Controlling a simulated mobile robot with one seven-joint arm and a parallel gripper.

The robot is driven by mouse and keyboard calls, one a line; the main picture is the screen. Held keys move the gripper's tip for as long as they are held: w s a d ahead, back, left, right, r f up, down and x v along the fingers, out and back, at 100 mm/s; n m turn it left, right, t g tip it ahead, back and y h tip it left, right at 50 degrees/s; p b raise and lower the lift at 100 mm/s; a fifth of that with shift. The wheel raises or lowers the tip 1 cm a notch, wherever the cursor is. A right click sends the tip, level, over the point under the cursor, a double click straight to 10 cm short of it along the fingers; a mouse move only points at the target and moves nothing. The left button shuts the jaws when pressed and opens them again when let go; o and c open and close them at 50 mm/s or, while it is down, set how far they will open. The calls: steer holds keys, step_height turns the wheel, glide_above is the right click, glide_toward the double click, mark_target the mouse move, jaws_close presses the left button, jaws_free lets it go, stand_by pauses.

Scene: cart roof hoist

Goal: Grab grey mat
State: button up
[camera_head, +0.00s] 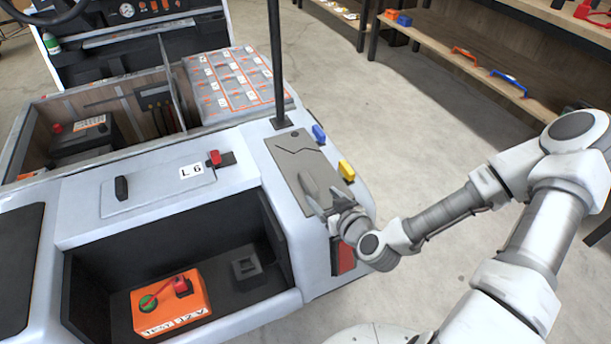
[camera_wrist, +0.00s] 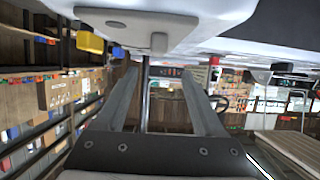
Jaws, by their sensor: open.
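The grey mat (camera_head: 288,163) lies flat on the white corner deck of the cart, at the foot of a black post. A thin dark line runs across it. My gripper (camera_head: 320,190) is over the near right part of the mat in the head view and hides some of it. Its two fingers (camera_wrist: 168,88) stand apart with nothing between them in the wrist view. I cannot tell whether they touch the mat.
A blue block (camera_head: 319,134) and a yellow block (camera_head: 346,171) sit along the deck's right edge. The black post (camera_head: 277,70) rises behind the mat. An orange box (camera_head: 170,303) sits in the open bay below.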

mark_target(307, 179)
steer(key=b+x, duration=0.1)
steer(key=x, duration=0.6)
steer(key=shift+d+b+x, duration=0.1)
steer(key=shift+b+x, duration=0.4)
steer(key=shift+x, duration=0.85)
steer(key=shift+d+b+x, duration=0.15)
steer(key=shift+b+x, duration=0.3)
steer(key=shift+x, duration=0.9)
steer(key=shift+w, duration=0.15)
steer(key=shift+c, duration=0.3)
jaws_close()
steer(key=shift+r, duration=0.1)
